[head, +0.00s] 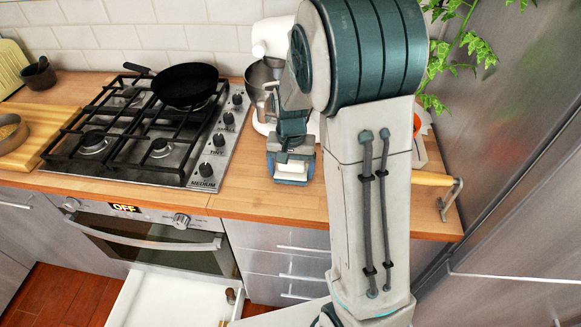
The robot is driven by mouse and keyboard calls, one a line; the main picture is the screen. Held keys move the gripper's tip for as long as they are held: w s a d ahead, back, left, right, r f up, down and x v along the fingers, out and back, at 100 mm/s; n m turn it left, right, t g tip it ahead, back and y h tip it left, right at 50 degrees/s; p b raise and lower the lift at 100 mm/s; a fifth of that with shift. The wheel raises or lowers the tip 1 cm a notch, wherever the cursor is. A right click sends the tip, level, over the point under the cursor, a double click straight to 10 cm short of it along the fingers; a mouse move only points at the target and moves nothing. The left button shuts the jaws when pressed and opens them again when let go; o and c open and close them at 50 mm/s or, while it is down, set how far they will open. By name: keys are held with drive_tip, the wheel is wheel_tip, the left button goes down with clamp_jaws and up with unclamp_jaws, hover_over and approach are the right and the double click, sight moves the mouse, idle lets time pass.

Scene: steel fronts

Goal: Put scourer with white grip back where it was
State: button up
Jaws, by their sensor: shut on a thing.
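My gripper (291,172) is low over the wooden counter, right of the gas hob. It is shut on a small pale block-like thing (294,169), which looks like the scourer with the white grip. Most of the thing is hidden by the gripper, and I cannot tell whether it touches the counter. My arm covers the counter to the right of it.
A black pan (186,84) sits on the gas hob (150,135). A white stand mixer (272,38) with a metal bowl (260,78) stands behind my gripper. A yellow-handled thing (432,179) lies at the right. An open white drawer or door (165,302) is below the oven.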

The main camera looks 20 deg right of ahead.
sight(291, 164)
drive_tip(key=shift+f, duration=0.15)
drive_tip(key=o, duration=0.9)
wheel_tip(291, 164, up, 12)
drive_tip(key=shift+f, duration=0.25)
drive_tip(key=shift+s+r+n+t, duration=0.25)
drive_tip(key=shift+s+n+t, duration=0.4)
drive_tip(key=shift+s, duration=2.4)
drive_tip(key=shift+s+r+n+t, duration=0.35)
drive_tip(key=shift+s+n, duration=0.55)
drive_tip(key=shift+s, duration=2.2)
drive_tip(key=shift+s+r+n+t, duration=0.2)
drive_tip(key=shift+s+n+t, duration=0.45)
drive_tip(key=shift+s, duration=2.4)
